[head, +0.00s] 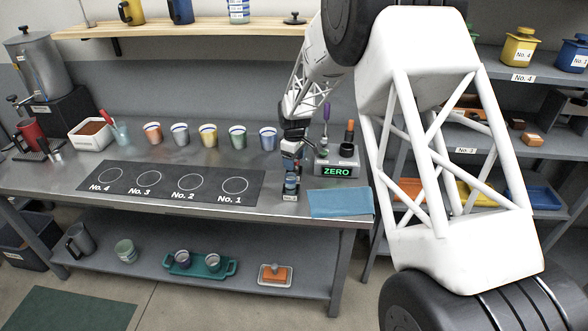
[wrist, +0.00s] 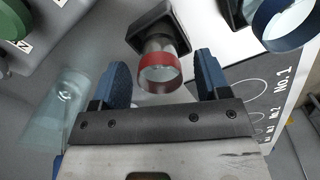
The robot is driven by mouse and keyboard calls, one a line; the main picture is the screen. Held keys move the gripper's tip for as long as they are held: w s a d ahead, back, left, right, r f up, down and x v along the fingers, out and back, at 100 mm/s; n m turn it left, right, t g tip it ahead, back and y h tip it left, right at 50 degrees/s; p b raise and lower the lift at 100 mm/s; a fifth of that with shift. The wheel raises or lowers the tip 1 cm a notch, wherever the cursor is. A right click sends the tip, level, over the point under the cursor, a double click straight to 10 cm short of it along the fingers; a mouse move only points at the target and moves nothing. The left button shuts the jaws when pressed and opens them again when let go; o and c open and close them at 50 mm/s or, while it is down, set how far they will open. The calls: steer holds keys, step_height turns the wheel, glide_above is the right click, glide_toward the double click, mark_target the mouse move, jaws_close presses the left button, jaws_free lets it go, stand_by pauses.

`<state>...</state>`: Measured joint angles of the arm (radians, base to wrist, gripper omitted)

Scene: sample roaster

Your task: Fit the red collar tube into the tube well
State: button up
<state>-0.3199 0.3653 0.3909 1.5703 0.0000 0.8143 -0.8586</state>
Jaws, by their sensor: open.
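The red collar tube (wrist: 158,72) shows in the wrist view as a red ring around a pale, clear end. It lies between my gripper's two blue fingers, with gaps on both sides. My gripper (wrist: 153,78) is open and holds nothing. Behind the collar a grey body meets a dark block (wrist: 158,24); I cannot tell if it sits inside it. In the head view my gripper (head: 290,164) is low over the counter, just left of the grey device reading ZERO (head: 337,159). The red collar is not clear there. I cannot make out the tube well for certain.
A dark mat (head: 213,196) with numbered circles lies to the left. Several cups stand in a row behind it. A blue cloth (head: 340,203) lies at the right front. A blue-rimmed round vessel (wrist: 287,22) is close by in the wrist view.

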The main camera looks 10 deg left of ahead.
steer(key=shift+f, duration=1.25)
steer(key=c, duration=1)
steer(key=shift+r, duration=0.3)
steer(key=shift+r, duration=4.65)
steer(key=shift+r, duration=0.1)
